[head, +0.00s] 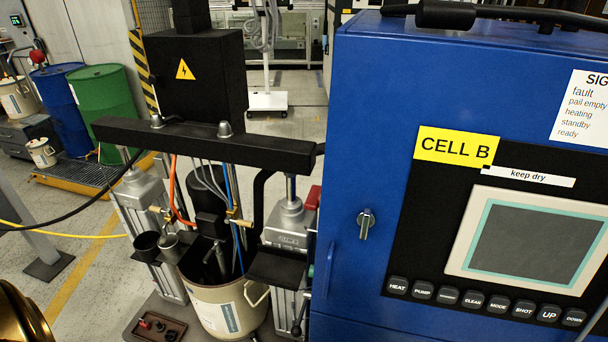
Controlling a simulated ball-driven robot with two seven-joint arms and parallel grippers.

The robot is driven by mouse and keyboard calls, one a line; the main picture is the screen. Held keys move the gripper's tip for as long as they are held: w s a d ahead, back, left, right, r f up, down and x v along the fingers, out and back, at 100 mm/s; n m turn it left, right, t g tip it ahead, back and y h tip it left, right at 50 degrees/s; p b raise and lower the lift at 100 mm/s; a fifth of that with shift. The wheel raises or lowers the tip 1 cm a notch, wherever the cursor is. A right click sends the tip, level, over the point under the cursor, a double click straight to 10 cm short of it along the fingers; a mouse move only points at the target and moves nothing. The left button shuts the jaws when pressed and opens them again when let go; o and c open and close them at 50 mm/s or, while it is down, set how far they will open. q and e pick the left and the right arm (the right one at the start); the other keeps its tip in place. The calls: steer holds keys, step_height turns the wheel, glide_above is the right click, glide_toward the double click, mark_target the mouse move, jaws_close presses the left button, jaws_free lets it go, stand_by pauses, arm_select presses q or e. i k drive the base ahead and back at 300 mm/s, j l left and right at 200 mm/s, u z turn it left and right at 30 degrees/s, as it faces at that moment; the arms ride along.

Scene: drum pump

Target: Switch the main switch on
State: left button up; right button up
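A blue control cabinet (375,120) fills the right half of the head view. A small metal turn handle (366,222) sits on its front, left of the black panel, with its grip pointing roughly downward. A red part (313,197) shows at the cabinet's left edge, partly hidden by it. I cannot tell which of these is the main switch, and no on or off marking is readable. The panel screen (535,240) is grey and blank. Neither of my grippers can be made out in this view.
Left of the cabinet stands the drum pump with a black crossbeam (200,143), hoses and a pail (222,308). Green (103,105) and blue (62,95) drums stand behind at left. A button row (485,302) runs below the screen. Floor at lower left is mostly clear.

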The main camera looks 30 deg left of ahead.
mark_target(313, 203)
steer(key=j, duration=0.65)
steer(key=k+j, duration=0.1)
steer(key=j, duration=0.55)
